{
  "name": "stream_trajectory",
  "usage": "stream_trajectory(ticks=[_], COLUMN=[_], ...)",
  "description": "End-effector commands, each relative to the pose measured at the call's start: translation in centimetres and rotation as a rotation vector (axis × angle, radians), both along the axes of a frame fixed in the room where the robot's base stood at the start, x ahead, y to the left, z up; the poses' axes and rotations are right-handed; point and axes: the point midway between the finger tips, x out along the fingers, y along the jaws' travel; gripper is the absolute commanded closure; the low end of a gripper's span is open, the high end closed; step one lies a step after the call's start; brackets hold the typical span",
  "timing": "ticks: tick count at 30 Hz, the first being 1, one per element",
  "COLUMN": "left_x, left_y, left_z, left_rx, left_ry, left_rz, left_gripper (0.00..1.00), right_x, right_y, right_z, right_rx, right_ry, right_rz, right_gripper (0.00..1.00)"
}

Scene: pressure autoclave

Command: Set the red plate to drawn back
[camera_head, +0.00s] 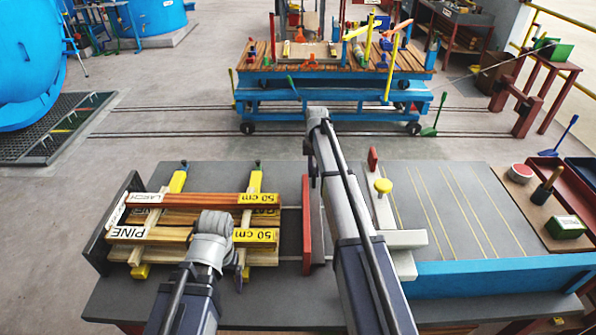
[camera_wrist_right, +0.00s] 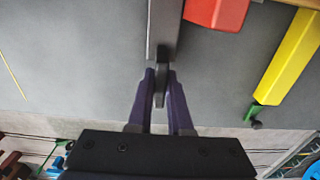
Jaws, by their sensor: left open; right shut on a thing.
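The red plate (camera_head: 306,225) stands upright on the grey bench, to the right of the stacked boards, with a gap between it and the board ends. Its red end also shows at the top of the right wrist view (camera_wrist_right: 215,12). My right gripper (camera_wrist_right: 160,88) is shut on a dark tab at the end of a grey bar (camera_wrist_right: 163,30) beside the plate. My left gripper (camera_head: 241,268) is open over the near right part of the boards.
Wooden boards (camera_head: 180,220) with labels lie on yellow-ended supports at the left. A yellow knob (camera_head: 383,186) and a light grey block (camera_head: 402,239) stand right of my right arm. A blue cart (camera_head: 330,95) stands behind.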

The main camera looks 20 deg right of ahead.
Motion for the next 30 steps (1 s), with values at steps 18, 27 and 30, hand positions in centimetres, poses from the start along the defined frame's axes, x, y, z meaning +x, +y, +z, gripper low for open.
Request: stream_trajectory(ticks=[18,27,30], left_x=[0.0,0.0,0.0], left_y=[0.0,0.0,0.0], left_z=[0.0,0.0,0.0], left_rx=[0.0,0.0,0.0], left_ry=[0.0,0.0,0.0], left_rz=[0.0,0.0,0.0], left_gripper=[0.14,0.14,0.14], right_x=[-1.2,-1.1,-1.1], right_y=[-4.1,-3.9,-3.8], right_z=[0.0,0.0,0.0], right_rx=[-0.004,-0.002,-0.001], right_ry=[0.0,0.0,-0.001], right_rz=[-0.002,-0.001,-0.001], right_gripper=[0.78,0.53,0.53])
